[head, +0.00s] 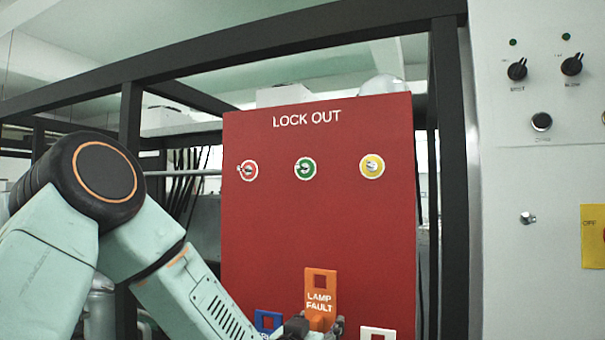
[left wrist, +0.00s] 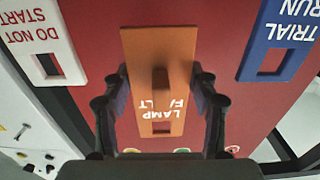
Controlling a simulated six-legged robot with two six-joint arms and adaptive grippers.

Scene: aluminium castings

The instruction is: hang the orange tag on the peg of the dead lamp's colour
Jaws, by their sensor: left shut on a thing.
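The orange tag (head: 320,285), lettered LAMP FAULT with a square hole near its top, is upright in front of the lower part of the red LOCK OUT board (head: 270,230). My left gripper (head: 315,327) is shut on the grip at its lower end. In the left wrist view the fingers (left wrist: 160,85) stand on both sides of the orange tag's (left wrist: 180,45) grip. Three pegs sit in a row high on the board, ringed red (head: 249,170), green (head: 305,168) and yellow (head: 372,166); they look empty. I cannot make out a dead lamp. My right gripper is out of view.
A blue tag (head: 268,320) and a white tag (head: 378,333) flank the orange one, both lower and partly cut off. A dark frame post (head: 451,180) and a pale control panel with black knobs (head: 517,70) stand right. The board between tags and pegs is clear.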

